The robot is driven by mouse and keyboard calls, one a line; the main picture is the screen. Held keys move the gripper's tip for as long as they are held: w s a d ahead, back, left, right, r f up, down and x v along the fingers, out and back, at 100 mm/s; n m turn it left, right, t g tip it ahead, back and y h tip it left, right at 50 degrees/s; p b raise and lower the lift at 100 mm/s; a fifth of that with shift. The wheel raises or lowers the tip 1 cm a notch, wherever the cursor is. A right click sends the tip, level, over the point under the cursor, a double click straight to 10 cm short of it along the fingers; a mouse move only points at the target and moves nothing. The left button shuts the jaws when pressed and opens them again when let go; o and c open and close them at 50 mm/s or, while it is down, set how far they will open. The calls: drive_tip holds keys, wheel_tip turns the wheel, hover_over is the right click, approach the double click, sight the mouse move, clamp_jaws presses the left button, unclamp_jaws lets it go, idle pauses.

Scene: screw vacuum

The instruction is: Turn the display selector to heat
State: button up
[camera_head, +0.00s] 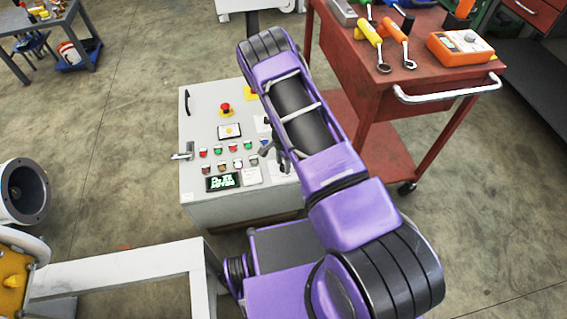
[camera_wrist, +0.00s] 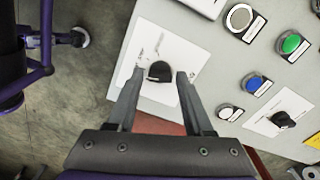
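In the wrist view a black selector knob (camera_wrist: 160,72) stands on a white label plate (camera_wrist: 181,52) at the edge of the grey control panel. My gripper (camera_wrist: 159,75) is open, with one finger on each side of this knob and a visible gap to both. A second black knob (camera_wrist: 284,119) sits on another white plate to the right. The plates' lettering is too small to read. In the head view the control box (camera_head: 240,213) has a lit display with green text (camera_head: 222,182), and my arm hides its right part.
Several push buttons, among them a green one (camera_wrist: 291,44) and a blue one (camera_wrist: 254,83), lie right of the gripper. A red emergency stop (camera_head: 225,109) is at the panel's back. A red tool cart (camera_head: 440,85) stands close on the right of my arm.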

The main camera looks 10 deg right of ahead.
sight(283, 166)
drive_tip(key=shift+o, duration=0.8)
wheel_tip(283, 166, up, 17)
drive_tip(key=p, duration=0.3)
drive_tip(key=shift+r, duration=0.2)
